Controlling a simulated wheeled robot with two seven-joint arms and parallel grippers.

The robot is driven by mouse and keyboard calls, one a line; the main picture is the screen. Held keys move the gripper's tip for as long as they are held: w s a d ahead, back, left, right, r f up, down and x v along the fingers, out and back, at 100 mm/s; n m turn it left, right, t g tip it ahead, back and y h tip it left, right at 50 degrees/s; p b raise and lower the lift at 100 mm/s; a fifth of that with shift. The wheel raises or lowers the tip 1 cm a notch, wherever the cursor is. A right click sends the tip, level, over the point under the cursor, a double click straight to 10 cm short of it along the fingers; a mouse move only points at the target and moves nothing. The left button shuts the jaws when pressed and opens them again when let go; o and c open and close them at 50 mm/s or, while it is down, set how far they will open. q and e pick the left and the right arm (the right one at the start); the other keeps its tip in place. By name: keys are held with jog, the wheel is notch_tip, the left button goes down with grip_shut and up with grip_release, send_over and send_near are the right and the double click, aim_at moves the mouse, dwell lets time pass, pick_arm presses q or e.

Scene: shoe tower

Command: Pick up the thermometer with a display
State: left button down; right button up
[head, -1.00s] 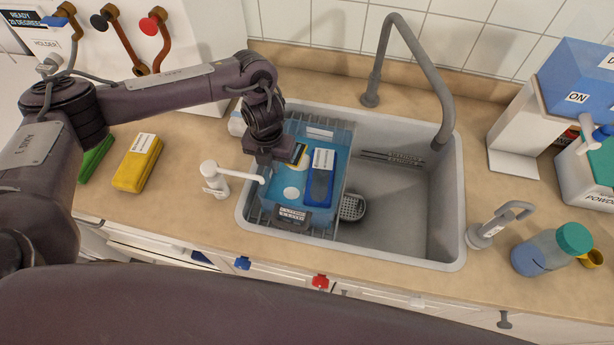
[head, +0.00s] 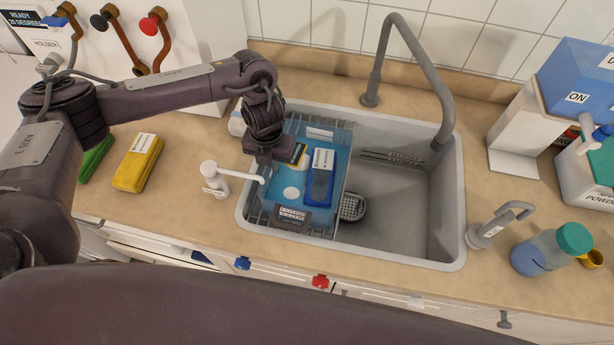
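I cannot pick out the thermometer with certainty. A screen reading "READY 20 DEGREES" (head: 22,18) and a "HOLDER" label (head: 46,46) show at the top left. My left gripper (head: 276,158) points down over the left part of the sink, above a blue-filled tub (head: 262,218). A small dark piece with a yellowish edge (head: 299,154) shows right beside the gripper; I cannot tell if it is held. The fingertips are too small and hidden to read. My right gripper is out of view.
A blue sponge-like block (head: 320,180) is at the tub. The grey sink (head: 405,215) is open on the right, with a tall tap (head: 440,90) behind. A white spout (head: 215,180) stands left of the tub. Yellow (head: 137,163) and green (head: 95,158) blocks lie farther left.

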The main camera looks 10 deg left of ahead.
pick_arm(q)
jog(key=shift+w+d+r, duration=0.1)
jog(key=shift+w+r, duration=0.05)
jog(key=shift+w, duration=0.05)
